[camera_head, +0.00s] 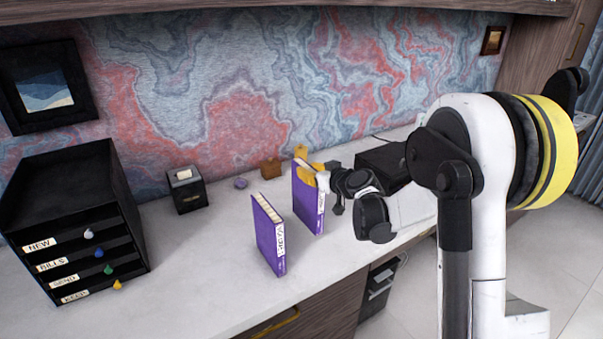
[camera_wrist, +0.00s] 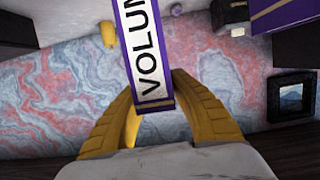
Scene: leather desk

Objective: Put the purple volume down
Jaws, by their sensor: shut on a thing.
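One purple volume (camera_head: 308,208) is upright over the white desk, its labelled spine facing right. My gripper (camera_head: 308,172) is shut on its upper part, with yellow fingers on both sides. I cannot tell whether its lower edge touches the desk. In the wrist view, the held purple volume (camera_wrist: 146,50) shows its "VOLUM…" label between the yellow fingers of my gripper (camera_wrist: 155,90). A second purple volume (camera_head: 268,237) stands upright on the desk to the left, apart from the held one. It also shows in the wrist view's upper right corner (camera_wrist: 285,14).
A black drawer unit (camera_head: 75,220) with labelled drawers stands at the left. A small black box (camera_head: 186,190) stands near the wall. A dark box (camera_head: 383,165) sits behind my wrist. The white desk (camera_head: 205,250) is clear between the drawers and the volumes.

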